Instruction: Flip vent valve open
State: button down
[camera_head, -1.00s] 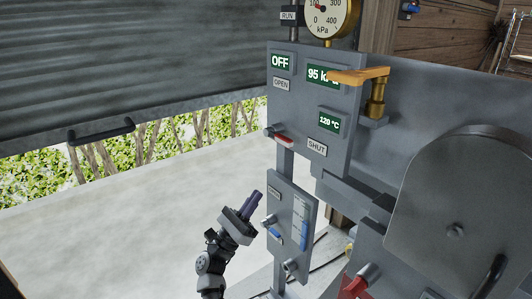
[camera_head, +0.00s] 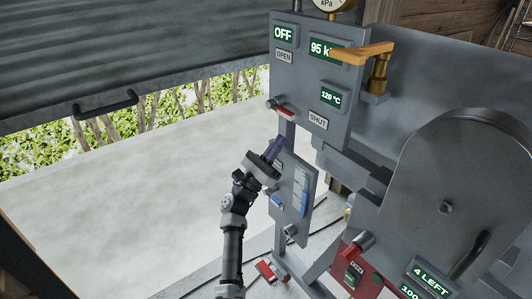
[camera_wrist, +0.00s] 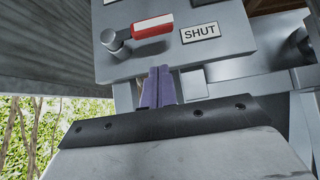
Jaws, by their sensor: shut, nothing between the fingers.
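The vent valve appears to be the red-and-white lever (camera_head: 285,113) on the grey upper panel (camera_head: 305,72). Its grey pivot is at the left and the handle points right, towards the SHUT label (camera_head: 318,120). The OPEN label (camera_head: 284,57) is above it. The lever (camera_wrist: 152,26) and the SHUT label (camera_wrist: 200,33) also show in the wrist view. My gripper (camera_head: 281,139) has purple fingers, closed together and empty. In the wrist view the fingertips (camera_wrist: 159,70) are below the lever, apart from it in the picture.
An orange-handled lever (camera_head: 362,52) sticks out at the upper right. A large round-topped grey door (camera_head: 460,170) is at the right. The pale floor (camera_head: 110,210) at left is clear.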

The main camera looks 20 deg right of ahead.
aim_at(280, 110)
jog(key=shift+w+d+r+p, duration=0.15)
jog(key=shift+r+p, duration=0.5)
jog(key=shift+r, duration=0.5)
jog(key=shift+s+d+r+p, duration=0.15)
jog(key=shift+r+p, duration=0.45)
jog(key=shift+r, duration=0.55)
jog(key=shift+w+n+t, duration=0.15)
jog(key=shift+n+t, duration=0.35)
